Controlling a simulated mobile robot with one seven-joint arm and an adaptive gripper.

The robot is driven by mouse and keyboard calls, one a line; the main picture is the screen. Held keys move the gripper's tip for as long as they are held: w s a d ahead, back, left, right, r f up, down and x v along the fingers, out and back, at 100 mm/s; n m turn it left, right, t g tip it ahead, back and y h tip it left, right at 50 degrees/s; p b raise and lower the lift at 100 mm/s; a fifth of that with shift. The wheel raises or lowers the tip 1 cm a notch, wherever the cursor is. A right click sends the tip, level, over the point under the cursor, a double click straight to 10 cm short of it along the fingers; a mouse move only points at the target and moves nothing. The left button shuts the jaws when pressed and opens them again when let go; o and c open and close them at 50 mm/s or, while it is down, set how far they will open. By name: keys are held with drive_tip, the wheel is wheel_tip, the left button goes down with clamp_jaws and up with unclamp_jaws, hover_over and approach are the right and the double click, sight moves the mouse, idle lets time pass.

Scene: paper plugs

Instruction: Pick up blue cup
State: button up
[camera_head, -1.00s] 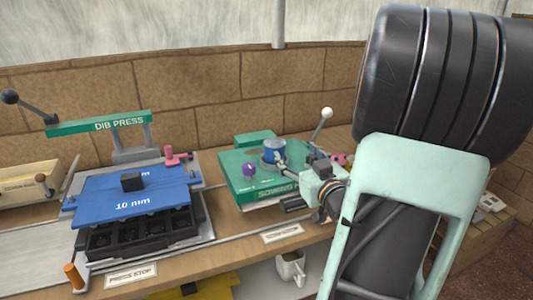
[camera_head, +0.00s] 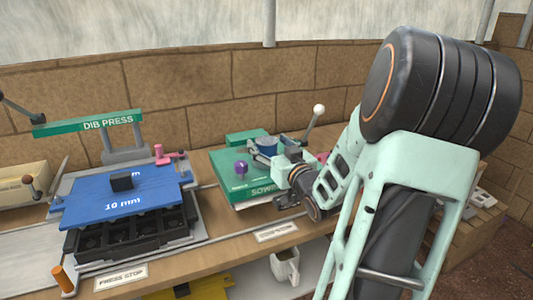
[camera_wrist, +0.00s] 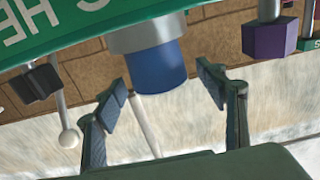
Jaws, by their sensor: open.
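The blue cup (camera_head: 266,144) sits in a grey holder on the green board in the head view, partly hidden by my gripper (camera_head: 277,154). In the wrist view the blue cup (camera_wrist: 156,72) is upper centre, below a grey collar (camera_wrist: 147,33) as pictured. My gripper (camera_wrist: 165,92) is open, with one finger on each side of the cup's near end. Gaps show between the cup and both fingers, so it is not gripped.
A blue press plate (camera_head: 130,202) stands left. A white mug (camera_head: 285,267) is on the shelf below. A brick wall (camera_head: 220,105) stands behind.

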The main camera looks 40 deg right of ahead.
drive_tip(key=shift+x, duration=0.85)
drive_tip(key=shift+c, duration=0.4)
drive_tip(key=c, duration=1.2)
drive_tip(key=shift+o, duration=0.2)
